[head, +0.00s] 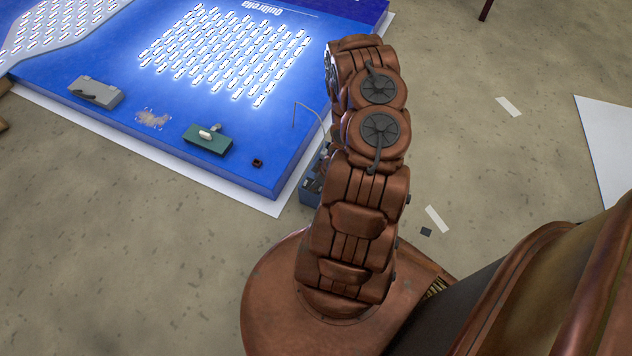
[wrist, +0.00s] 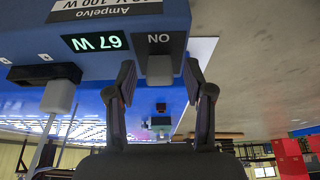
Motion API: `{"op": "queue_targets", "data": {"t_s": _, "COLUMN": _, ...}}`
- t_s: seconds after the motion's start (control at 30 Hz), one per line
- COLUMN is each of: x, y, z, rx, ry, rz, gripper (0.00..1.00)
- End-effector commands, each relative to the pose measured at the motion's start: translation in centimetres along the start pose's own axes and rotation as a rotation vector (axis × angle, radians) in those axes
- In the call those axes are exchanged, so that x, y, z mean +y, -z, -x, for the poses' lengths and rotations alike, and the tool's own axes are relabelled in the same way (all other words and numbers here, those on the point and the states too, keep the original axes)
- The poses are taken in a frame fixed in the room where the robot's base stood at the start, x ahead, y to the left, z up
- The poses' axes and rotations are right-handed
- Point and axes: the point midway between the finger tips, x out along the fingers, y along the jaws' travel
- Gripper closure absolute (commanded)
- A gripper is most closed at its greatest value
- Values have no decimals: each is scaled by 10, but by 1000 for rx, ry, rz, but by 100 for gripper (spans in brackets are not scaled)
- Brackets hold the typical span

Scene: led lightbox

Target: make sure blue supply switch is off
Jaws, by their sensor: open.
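The blue supply (head: 312,188) stands on the floor beside the blue panel's corner in the head view, mostly hidden by my arm. My gripper (wrist: 160,66) is open, one finger on each side of the switch. I cannot tell whether either finger touches it. The head view hides my gripper behind the arm.
The blue lightbox panel (head: 285,150) with lit LEDs lies on a white sheet. It carries a grey box (head: 96,92) and a green switch box (head: 207,138). Floor right of my arm is mostly clear.

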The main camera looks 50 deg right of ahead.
Motion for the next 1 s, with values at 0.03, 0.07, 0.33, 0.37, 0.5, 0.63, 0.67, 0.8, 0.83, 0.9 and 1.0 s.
{"op": "queue_targets", "data": {"t_s": 0.03, "x": 0, "y": 0, "z": -1, "rx": 0, "ry": 0, "rz": 0, "gripper": 48}}
{"op": "queue_targets", "data": {"t_s": 0.07, "x": 0, "y": 0, "z": -2, "rx": 0, "ry": 1, "rz": 0, "gripper": 48}}
{"op": "queue_targets", "data": {"t_s": 0.33, "x": 0, "y": 0, "z": -2, "rx": 0, "ry": 0, "rz": 0, "gripper": 52}}
{"op": "queue_targets", "data": {"t_s": 0.37, "x": 0, "y": 0, "z": -2, "rx": 0, "ry": 0, "rz": 0, "gripper": 55}}
{"op": "queue_targets", "data": {"t_s": 0.5, "x": 0, "y": 0, "z": -2, "rx": 0, "ry": 0, "rz": 0, "gripper": 70}}
{"op": "queue_targets", "data": {"t_s": 0.63, "x": 0, "y": 0, "z": -2, "rx": 1, "ry": 0, "rz": 0, "gripper": 83}}
{"op": "queue_targets", "data": {"t_s": 0.67, "x": 0, "y": 0, "z": -2, "rx": 1, "ry": -1, "rz": 0, "gripper": 86}}
{"op": "queue_targets", "data": {"t_s": 0.8, "x": 0, "y": 0, "z": -2, "rx": 1, "ry": -1, "rz": 0, "gripper": 100}}
{"op": "queue_targets", "data": {"t_s": 0.83, "x": 0, "y": 0, "z": -2, "rx": 1, "ry": -1, "rz": 0, "gripper": 100}}
{"op": "queue_targets", "data": {"t_s": 0.9, "x": 0, "y": 0, "z": -2, "rx": 1, "ry": -1, "rz": 0, "gripper": 100}}
{"op": "queue_targets", "data": {"t_s": 1.0, "x": 0, "y": 1, "z": -1, "rx": -2, "ry": 0, "rz": 0, "gripper": 100}}
